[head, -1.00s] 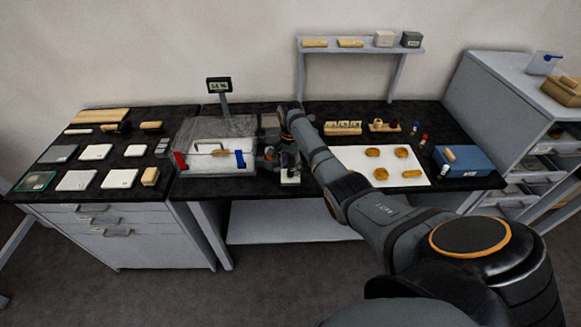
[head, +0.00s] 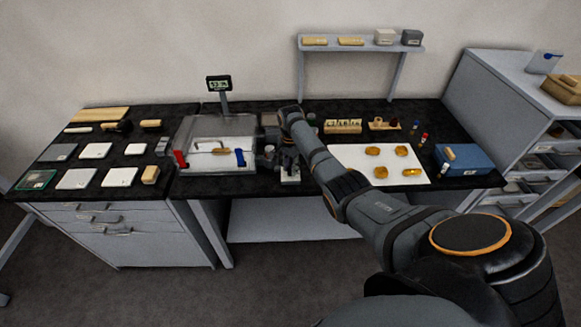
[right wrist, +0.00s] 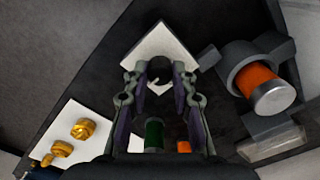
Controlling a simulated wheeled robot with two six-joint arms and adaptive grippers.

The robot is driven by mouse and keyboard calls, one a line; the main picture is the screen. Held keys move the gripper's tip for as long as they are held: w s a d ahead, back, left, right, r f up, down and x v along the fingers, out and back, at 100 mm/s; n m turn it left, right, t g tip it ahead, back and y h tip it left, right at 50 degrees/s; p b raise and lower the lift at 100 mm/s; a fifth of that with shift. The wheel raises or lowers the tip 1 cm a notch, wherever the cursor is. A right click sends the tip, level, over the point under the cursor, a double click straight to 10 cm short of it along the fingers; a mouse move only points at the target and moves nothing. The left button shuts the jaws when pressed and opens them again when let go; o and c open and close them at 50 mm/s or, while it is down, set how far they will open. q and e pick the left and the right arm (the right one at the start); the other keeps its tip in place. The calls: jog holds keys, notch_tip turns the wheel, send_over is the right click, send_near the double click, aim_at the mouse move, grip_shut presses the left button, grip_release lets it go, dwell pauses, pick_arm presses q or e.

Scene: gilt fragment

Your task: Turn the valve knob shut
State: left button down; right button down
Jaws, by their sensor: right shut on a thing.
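The valve knob (right wrist: 159,68) is a dark round piece in front of a white square plate (right wrist: 178,48) in the right wrist view. My right gripper (right wrist: 160,82) is shut on it, with one finger on each side. In the head view my right gripper (head: 268,158) is at the right side of a clear box (head: 218,128), and the arm and gripper hide the knob. My left gripper is not in view.
An orange cylinder in a grey holder (right wrist: 262,86) stands close to the right of my gripper in the right wrist view. A small display (head: 219,86) stands behind the box. A white sheet (head: 350,155) with several amber pieces lies to the right.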

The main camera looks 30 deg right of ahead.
jog(key=n+p, duration=0.1)
jog(key=n, duration=0.2)
jog(key=shift+r+p, duration=0.15)
jog(key=shift+p, duration=0.25)
jog(key=n+p, duration=0.1)
jog(key=n, duration=0.3)
jog(key=shift+n, duration=0.3)
jog(key=n+p, duration=0.1)
jog(key=n, duration=0.9)
jog(key=shift+p, duration=0.35)
jog(key=c, duration=1.1)
grip_release()
